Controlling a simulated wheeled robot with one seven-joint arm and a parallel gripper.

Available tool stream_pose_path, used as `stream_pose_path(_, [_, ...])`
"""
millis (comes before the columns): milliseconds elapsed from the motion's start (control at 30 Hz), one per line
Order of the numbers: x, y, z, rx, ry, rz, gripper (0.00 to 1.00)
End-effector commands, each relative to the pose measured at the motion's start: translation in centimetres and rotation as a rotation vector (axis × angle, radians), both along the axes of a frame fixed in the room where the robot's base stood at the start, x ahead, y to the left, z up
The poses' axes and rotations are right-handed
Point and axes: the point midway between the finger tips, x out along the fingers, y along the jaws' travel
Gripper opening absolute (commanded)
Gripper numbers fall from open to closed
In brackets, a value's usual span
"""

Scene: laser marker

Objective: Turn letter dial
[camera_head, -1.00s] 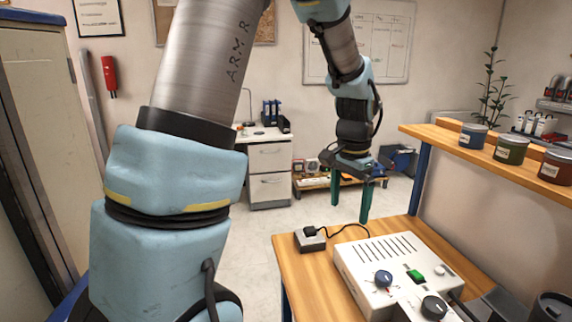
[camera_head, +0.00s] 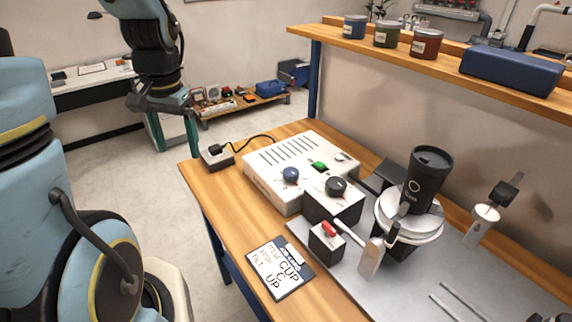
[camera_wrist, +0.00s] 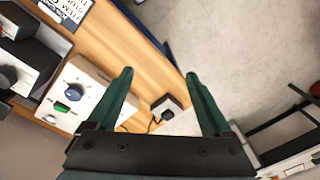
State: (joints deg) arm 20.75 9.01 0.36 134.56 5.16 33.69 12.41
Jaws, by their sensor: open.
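A blue dial (camera_head: 291,175) sits on the front of the white control box (camera_head: 262,179). A dark dial (camera_head: 336,186) sits on a smaller box in front of it; I cannot tell which is the letter dial. In the wrist view the blue dial (camera_wrist: 77,76) and the dark dial (camera_wrist: 6,75) are left of the fingers. My gripper (camera_head: 173,146) is open and empty, fingers pointing down, left of the bench and apart from both dials. In the wrist view its green fingertips (camera_wrist: 160,75) are spread over the bench edge and floor.
A green button (camera_head: 319,166), a red switch (camera_head: 329,229), a card (camera_head: 280,268) and a black tumbler (camera_head: 427,180) are nearby. A shelf (camera_head: 462,84) with jars overhangs the back.

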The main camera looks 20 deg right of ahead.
Motion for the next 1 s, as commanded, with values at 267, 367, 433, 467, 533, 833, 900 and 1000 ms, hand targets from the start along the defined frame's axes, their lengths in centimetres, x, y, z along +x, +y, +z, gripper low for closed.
stream_pose_path(267, [1.0, -15.3, -2.6, 0.2, 0.086, -0.8, 0.84])
stream_pose_path(367, [-0.1, -20.5, -3.2, 0.28, 0.107, -1.049, 0.84])
stream_pose_path(433, [-1.2, -23.6, -3.5, 0.333, 0.12, -1.195, 0.84])
stream_pose_path(467, [-1.6, -24.7, -3.6, 0.353, 0.124, -1.249, 0.84])
stream_pose_path(533, [-2.6, -26.9, -3.8, 0.395, 0.132, -1.351, 0.84])
stream_pose_path(833, [-3.8, -29.2, -4.7, 0.454, 0.147, -1.484, 0.84])
stream_pose_path(900, [-3.6, -28.9, -5.5, 0.454, 0.148, -1.482, 0.84])
stream_pose_path(1000, [-3.3, -28.2, -7.1, 0.454, 0.152, -1.482, 0.84])
